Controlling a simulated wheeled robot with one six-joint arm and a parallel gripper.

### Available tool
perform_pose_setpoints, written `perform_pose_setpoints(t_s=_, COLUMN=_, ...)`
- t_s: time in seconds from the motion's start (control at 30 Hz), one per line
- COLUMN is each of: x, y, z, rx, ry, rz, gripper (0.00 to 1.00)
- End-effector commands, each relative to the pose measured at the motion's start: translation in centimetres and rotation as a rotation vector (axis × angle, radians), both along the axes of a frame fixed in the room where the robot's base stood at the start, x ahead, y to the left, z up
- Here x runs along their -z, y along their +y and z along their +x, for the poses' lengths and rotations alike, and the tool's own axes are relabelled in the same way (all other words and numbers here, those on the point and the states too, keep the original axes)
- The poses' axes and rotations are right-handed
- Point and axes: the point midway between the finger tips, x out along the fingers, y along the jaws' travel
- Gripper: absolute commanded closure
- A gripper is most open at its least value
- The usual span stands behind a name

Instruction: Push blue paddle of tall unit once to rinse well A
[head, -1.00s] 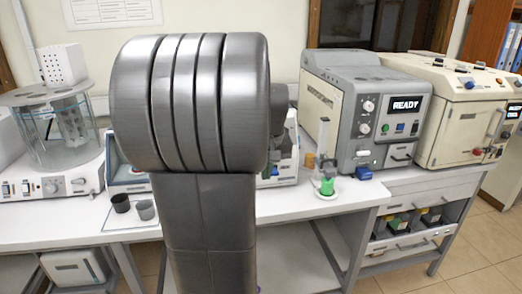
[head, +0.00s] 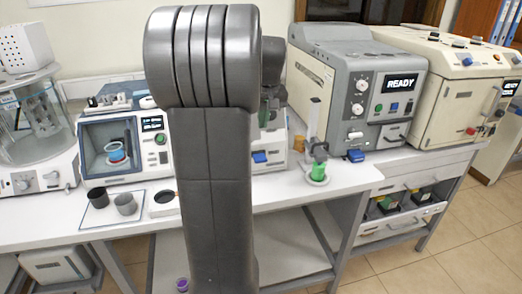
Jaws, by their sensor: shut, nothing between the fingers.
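A tall grey unit (head: 345,85) with a lit READY screen stands on the right part of the white bench. A blue paddle (head: 355,155) sticks out low at its front left. Another blue paddle (head: 260,157) shows on a lower white unit (head: 272,135), which is partly hidden behind my arm. I cannot tell from this view which of the two is the task's paddle, and well A cannot be made out. My arm stands upright across the middle of the picture. My gripper is hidden behind it, so its contact with either paddle cannot be seen.
A small stand with a green cup (head: 318,171) is close left of the tall unit's paddle. Dark cups (head: 125,204) stand on a mat at left, beside a lit-screen box (head: 125,145). A cream cabinet (head: 450,100) stands at right.

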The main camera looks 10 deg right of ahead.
Motion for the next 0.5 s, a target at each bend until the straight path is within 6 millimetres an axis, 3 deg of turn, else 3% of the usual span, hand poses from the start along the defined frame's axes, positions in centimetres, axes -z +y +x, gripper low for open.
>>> perform_pose_setpoints(t_s=0.5, x=9.9, y=0.1, z=2.3, rx=-0.001, ry=0.005, rz=0.001, gripper=1.0)
